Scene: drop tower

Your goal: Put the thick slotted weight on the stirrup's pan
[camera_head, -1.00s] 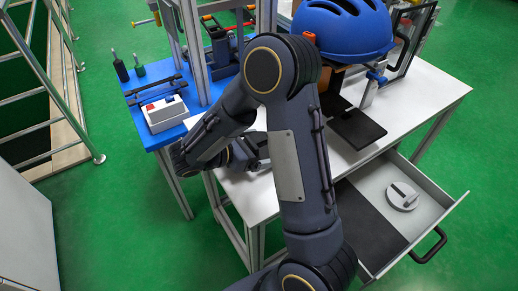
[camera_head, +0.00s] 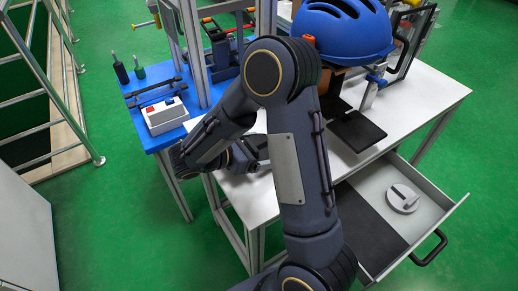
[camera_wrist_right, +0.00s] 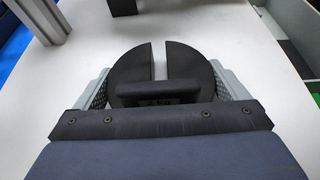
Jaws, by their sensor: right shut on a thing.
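A black slotted weight (camera_wrist_right: 190,68), a round disc with a raised grip bar, fills the middle of the right wrist view. My right gripper (camera_wrist_right: 162,88) is shut on it, with one grey finger on each side. The slot points away from the wrist. In the head view my right gripper (camera_head: 254,152) is over the white table's left part, largely hidden by my arm. A black plate (camera_head: 357,130) lies below the blue helmet; I cannot tell whether it is the stirrup's pan. My left gripper is not in view.
A blue helmet (camera_head: 342,28) sits on a stand on the white table (camera_head: 425,92). The open drawer (camera_head: 432,187) holds a light grey slotted weight (camera_head: 402,198). A blue bench (camera_head: 150,133) with a switch box (camera_head: 165,114) and metal uprights (camera_head: 192,55) stand at left.

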